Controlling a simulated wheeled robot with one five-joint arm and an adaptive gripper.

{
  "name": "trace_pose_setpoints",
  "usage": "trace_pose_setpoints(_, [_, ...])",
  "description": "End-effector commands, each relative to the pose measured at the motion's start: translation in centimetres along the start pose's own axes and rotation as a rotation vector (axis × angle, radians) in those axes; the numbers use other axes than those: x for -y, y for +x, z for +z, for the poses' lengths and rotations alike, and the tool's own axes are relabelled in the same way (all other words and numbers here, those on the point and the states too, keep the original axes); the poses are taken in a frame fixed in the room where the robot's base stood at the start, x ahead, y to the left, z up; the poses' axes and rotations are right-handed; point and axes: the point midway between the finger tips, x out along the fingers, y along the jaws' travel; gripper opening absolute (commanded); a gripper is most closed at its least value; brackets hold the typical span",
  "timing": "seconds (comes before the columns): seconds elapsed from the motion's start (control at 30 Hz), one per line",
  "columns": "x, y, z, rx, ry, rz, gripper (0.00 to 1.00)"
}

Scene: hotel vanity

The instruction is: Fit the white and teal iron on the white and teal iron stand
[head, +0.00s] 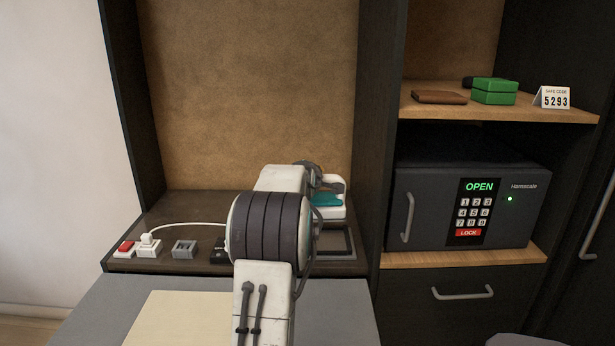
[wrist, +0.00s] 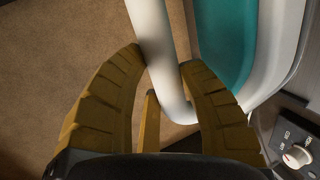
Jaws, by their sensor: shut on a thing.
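The white and teal iron (head: 327,200) shows in the head view just right of my arm, over the right end of the dark vanity top. In the wrist view its white handle (wrist: 168,75) runs between the two yellow fingers of my gripper (wrist: 164,62), which is shut on it. The iron's teal and white body (wrist: 228,45) is to the right of the fingers. In the head view my arm hides most of my gripper and part of the iron. I cannot make out the stand as a separate thing, nor tell whether the iron touches anything below.
A dark rectangular frame (head: 337,256) lies on the vanity top below the iron. A red switch (head: 125,248), a white plug (head: 149,246) with a cord and a grey block (head: 184,247) are at left. A dial (wrist: 296,157) shows at lower right in the wrist view. A safe (head: 425,210) stands right.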

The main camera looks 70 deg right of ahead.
Motion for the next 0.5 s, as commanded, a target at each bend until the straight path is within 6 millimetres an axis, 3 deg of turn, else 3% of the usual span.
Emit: trace_pose_setpoints(0.5, [2.5, 1.1, -0.1, 0.0, -0.001, 0.01, 0.0])
